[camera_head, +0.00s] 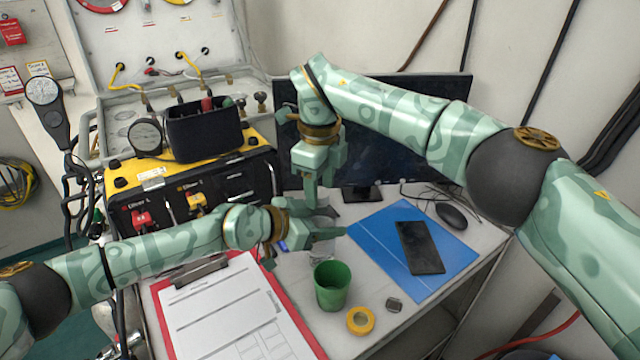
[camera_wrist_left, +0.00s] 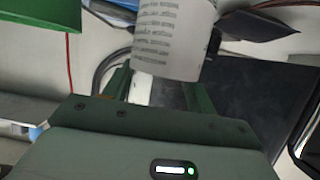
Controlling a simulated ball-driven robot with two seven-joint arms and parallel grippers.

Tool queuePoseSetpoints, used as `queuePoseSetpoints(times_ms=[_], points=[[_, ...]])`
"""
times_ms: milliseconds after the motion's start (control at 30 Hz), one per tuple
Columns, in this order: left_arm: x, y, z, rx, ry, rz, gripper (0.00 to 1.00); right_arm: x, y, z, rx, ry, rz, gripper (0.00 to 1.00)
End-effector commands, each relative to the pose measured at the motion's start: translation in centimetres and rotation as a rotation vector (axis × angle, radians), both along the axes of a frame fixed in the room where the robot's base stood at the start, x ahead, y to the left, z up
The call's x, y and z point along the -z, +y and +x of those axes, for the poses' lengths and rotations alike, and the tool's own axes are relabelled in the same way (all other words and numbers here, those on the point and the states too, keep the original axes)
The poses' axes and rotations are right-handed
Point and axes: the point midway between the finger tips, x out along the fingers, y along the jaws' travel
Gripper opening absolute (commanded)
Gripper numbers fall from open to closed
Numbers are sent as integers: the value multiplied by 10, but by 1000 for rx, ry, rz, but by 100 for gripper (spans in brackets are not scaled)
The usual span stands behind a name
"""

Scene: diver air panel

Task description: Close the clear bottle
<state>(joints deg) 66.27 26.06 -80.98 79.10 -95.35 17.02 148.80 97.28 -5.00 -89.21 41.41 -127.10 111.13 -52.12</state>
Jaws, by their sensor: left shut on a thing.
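My left gripper (camera_head: 322,220) is low over the desk in the head view, its fingers pointing right. In the left wrist view, its fingers (camera_wrist_left: 163,92) are shut on what seems to be the clear bottle, whose white printed label (camera_wrist_left: 172,38) shows beyond the fingertips. In the head view the bottle is mostly hidden by the grippers. My right gripper (camera_head: 319,192) points down, close above my left fingertips. Whether it holds a cap, and whether its fingers are open or shut, I cannot tell. The bottle's mouth is hidden.
A green cup (camera_head: 332,285) and a yellow tape roll (camera_head: 360,320) stand in front. A red clipboard (camera_head: 163,330) lies left of them. A blue folder (camera_head: 440,270) with a black phone (camera_head: 419,247) lies right. A monitor (camera_head: 400,140) and yellow-black case (camera_head: 128,180) stand behind.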

Motion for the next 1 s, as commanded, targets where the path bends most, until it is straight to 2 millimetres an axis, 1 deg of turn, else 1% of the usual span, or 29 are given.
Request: queuePoseSetpoints(times_ms=[67,133,300,433,533,733,767,800,833,1000], points=[[0,0,0,-1,2,-1,0,1,2,-2,-4,7,2,53],[0,0,0,0,2,-1,0,-4,2,-2,-5,6,2,53],[0,0,0,-1,2,0,0,-28,2,-2,-3,3,1,53],[0,0,0,-1,2,0,0,-41,2,-2,-3,4,1,53],[0,0,0,-1,2,-1,0,-44,2,-2,-3,4,1,53],[0,0,0,-1,2,-1,0,-44,2,-2,-3,4,1,53],[0,0,0,-1,2,-1,0,-44,2,-2,-3,4,1,61],[0,0,0,-1,2,-1,0,-44,2,-2,-3,4,1,72],[0,0,0,-1,2,-1,0,-44,2,-2,-3,4,1,78],[0,0,0,-1,2,-1,0,-44,2,-2,-3,4,1,78]])
